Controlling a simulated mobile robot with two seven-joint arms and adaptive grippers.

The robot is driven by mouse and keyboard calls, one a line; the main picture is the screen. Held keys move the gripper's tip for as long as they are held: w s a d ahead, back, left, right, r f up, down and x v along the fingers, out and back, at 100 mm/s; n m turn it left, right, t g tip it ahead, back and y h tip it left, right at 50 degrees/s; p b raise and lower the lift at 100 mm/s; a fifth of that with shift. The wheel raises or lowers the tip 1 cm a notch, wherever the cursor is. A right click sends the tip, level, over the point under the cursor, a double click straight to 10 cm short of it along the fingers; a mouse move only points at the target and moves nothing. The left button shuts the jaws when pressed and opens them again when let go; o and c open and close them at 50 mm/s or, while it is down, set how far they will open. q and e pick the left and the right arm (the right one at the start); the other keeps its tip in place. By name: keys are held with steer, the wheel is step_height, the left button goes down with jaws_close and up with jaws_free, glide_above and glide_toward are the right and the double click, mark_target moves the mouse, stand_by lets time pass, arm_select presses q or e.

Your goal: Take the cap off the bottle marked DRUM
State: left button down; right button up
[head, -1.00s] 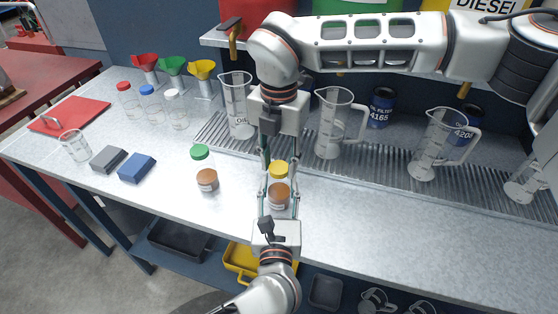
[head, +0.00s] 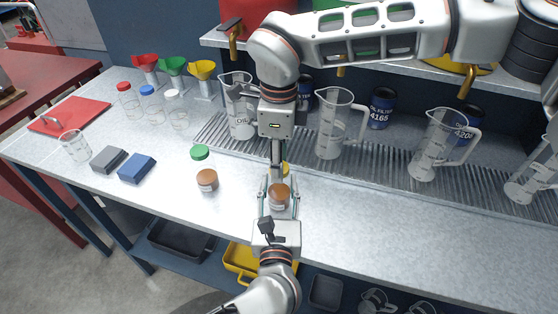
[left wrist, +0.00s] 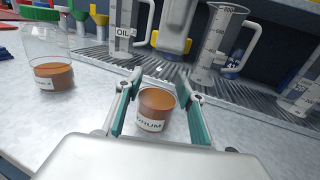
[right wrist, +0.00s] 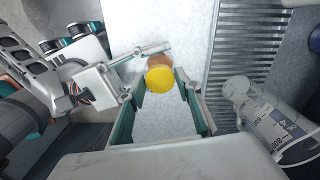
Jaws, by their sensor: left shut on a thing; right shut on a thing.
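The bottle marked DRUM (left wrist: 155,108) stands on the bench with brown liquid in its lower part. In the left wrist view my left gripper (left wrist: 160,80) has a finger on each side of it and is shut on it. The yellow cap (right wrist: 160,78) is over the bottle in the right wrist view, between the fingers of my right gripper (right wrist: 162,88), which is shut on it from above. In the head view the right gripper (head: 277,172) hides most of the cap. I cannot tell whether the cap still touches the bottle neck.
A green-capped bottle (head: 207,180) of brown liquid stands just left. Measuring jugs (head: 335,125) stand on the ribbed strip behind. Blue (head: 137,168) and grey blocks (head: 109,159) lie further left. The bench to the right is clear.

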steer(key=n, duration=0.3)
steer(key=shift+n, duration=0.3)
steer(key=n, duration=0.8)
steer(key=shift+n, duration=0.3)
steer(key=n, duration=0.3)
steer(key=shift+n, duration=0.4)
steer(key=shift+r, duration=0.2)
steer(key=shift+r, duration=0.9)
